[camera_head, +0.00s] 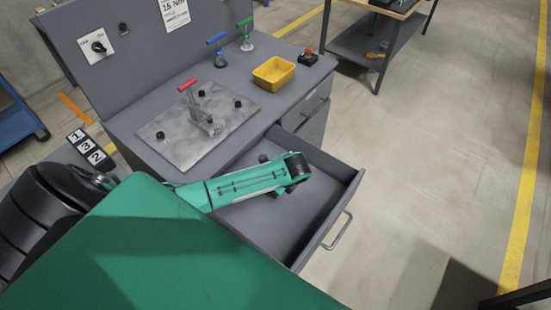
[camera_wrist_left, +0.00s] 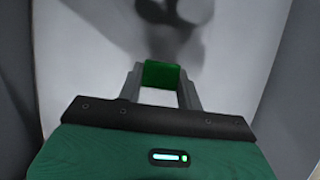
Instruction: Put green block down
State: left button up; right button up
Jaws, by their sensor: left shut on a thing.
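The green block (camera_wrist_left: 162,74) is between the fingertips of my left gripper (camera_wrist_left: 162,84) in the left wrist view. The gripper is shut on it. A pale surface lies beyond the block, with dark blurred shadows on it. In the head view my left arm reaches over the open grey drawer (camera_head: 316,205), and its wrist is inside the drawer's outline. The fingers and the block are hidden behind the arm there. I cannot tell whether the block touches the drawer floor. My right gripper is not in view.
Above the drawer, the grey bench (camera_head: 150,118) carries a metal plate (camera_head: 178,146) with a red-handled clamp (camera_head: 187,85). A yellow bin (camera_head: 273,72), a black box with a red button (camera_head: 307,57), and blue and green-handled clamps stand behind.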

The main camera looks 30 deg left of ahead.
pick_arm(q)
jog(key=shift+f, duration=1.25)
jog(key=o, duration=1.1)
jog(key=shift+f, duration=0.1)
jog(key=b+v, duration=0.1)
jog(key=v, duration=1.1)
